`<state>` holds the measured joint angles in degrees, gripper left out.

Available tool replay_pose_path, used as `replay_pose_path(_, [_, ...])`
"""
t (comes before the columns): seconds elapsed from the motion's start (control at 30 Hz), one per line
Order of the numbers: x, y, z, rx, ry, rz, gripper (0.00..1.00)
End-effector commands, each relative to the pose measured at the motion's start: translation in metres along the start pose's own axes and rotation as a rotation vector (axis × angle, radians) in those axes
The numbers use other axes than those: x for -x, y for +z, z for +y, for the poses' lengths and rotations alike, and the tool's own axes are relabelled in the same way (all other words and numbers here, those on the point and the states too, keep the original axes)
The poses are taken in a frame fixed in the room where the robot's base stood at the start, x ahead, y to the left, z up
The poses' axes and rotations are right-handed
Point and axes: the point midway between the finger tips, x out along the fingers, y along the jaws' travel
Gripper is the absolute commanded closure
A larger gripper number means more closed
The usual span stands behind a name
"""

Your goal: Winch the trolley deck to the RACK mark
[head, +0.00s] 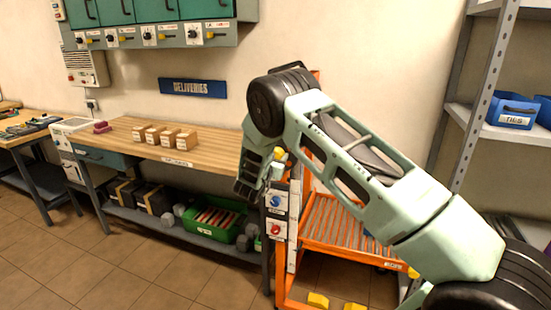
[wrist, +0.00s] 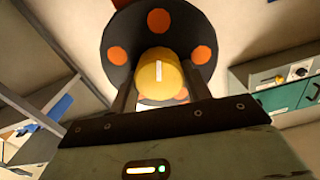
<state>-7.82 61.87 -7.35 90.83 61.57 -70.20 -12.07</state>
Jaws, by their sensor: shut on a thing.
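The orange trolley (head: 284,290) stands right of the workbench, its roller deck (head: 335,222) low in the frame. A upright plate with a blue and a red sign (head: 276,229) is on its near left post. In the wrist view a black winch wheel (wrist: 120,45) with orange spots carries a yellow knob (wrist: 158,76) with a white line. My gripper (wrist: 160,85) is shut on the yellow knob, one finger on each side. In the head view my arm hides most of the wheel, and my gripper's fingertips are hidden. I cannot make out the RACK mark.
The workbench (head: 215,150) holds several small boxes (head: 165,137). Under it is a green crate (head: 212,221). Yellow blocks (head: 318,300) are at the trolley's foot. A grey shelf rack with a blue bin (head: 512,110) stands at right.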

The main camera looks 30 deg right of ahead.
Motion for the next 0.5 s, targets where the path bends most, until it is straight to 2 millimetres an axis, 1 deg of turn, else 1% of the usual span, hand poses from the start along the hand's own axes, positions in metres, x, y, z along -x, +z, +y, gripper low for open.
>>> replay_pose_path(0.27, [-0.0005,0.0062,0.0019,-0.142,0.001,0.001,0.75])
replay_pose_path(0.5, [-0.0001,0.0091,0.0030,-0.356,0.000,0.001,0.75])
